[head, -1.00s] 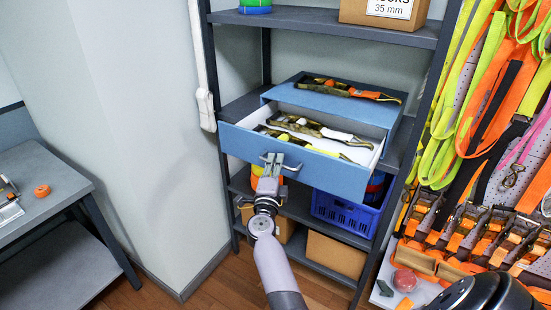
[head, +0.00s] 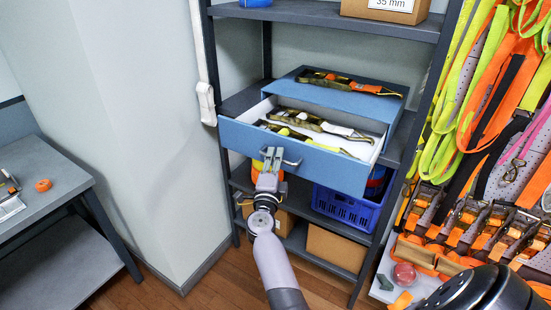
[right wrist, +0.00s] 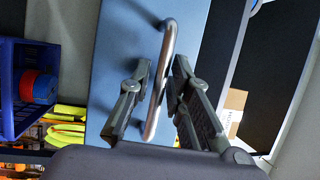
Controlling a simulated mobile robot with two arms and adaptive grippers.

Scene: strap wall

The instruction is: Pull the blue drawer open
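The blue drawer (head: 295,151) is pulled well out of its blue cabinet (head: 350,101) on the shelf, and its white inside shows. Dark straps with orange and yellow parts lie in it. Its metal bar handle (head: 292,162) is on the front face. My right gripper (head: 272,158) is at the left part of the handle. My left gripper is not in view.
A blue crate (head: 345,206) and cardboard boxes (head: 335,248) stand on the lower shelves. A wall of hanging straps (head: 500,110) is at the right. A grey table (head: 50,215) stands at the left. The floor (head: 215,285) below the shelf looks clear.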

